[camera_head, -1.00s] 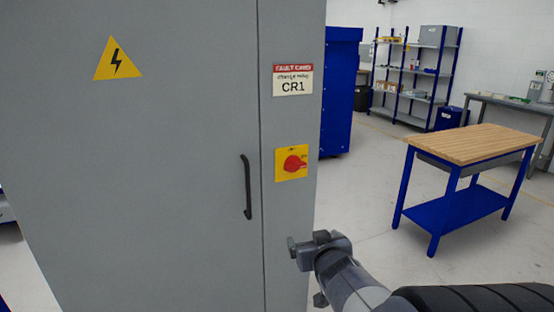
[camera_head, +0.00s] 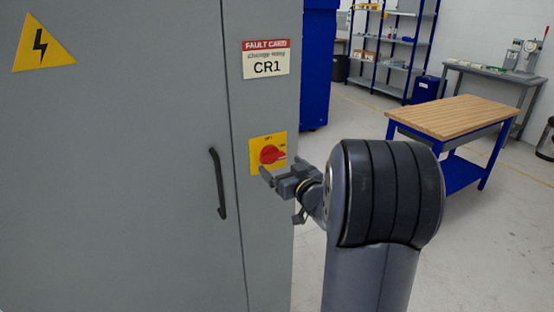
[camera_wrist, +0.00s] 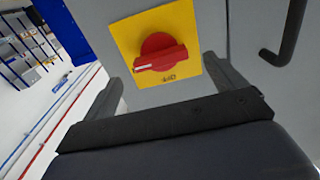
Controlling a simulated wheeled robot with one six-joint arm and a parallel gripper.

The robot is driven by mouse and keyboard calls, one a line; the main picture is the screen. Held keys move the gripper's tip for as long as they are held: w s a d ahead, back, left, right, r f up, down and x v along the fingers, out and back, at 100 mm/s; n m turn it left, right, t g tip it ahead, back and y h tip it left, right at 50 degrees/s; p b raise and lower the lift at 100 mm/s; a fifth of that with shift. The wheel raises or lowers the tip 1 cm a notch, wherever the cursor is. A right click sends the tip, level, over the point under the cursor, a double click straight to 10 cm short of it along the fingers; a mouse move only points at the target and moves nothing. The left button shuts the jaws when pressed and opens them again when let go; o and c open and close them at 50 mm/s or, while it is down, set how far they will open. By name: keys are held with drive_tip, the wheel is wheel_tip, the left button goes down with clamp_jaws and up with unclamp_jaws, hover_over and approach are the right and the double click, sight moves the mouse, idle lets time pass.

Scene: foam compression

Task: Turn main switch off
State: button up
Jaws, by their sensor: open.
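The main switch is a red rotary knob (camera_head: 271,154) on a yellow plate (camera_head: 259,169), on the narrow right panel of a grey cabinet (camera_head: 120,180). The knob's grip bar lies roughly level in the head view. In the wrist view the red knob (camera_wrist: 161,53) and yellow plate (camera_wrist: 124,35) sit ahead of my gripper, between its fingers. My gripper (camera_head: 266,172) is open and empty, just below and in front of the knob. It also shows in the wrist view (camera_wrist: 160,75). I see no clear contact with the knob; the exact gap cannot be told.
A black door handle (camera_head: 218,183) juts out left of the switch. A label CR1 (camera_head: 266,60) is above it. A blue cabinet (camera_head: 318,65) stands behind. A wooden-topped blue workbench (camera_head: 460,115) stands to the right, with shelves (camera_head: 400,70) at the back.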

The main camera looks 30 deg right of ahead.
sight(275, 159)
drive_tip(key=shift+w+a, duration=0.1)
drive_tip(key=shift+w, duration=1.75)
drive_tip(key=shift+c, duration=0.3)
drive_tip(key=c, duration=0.9)
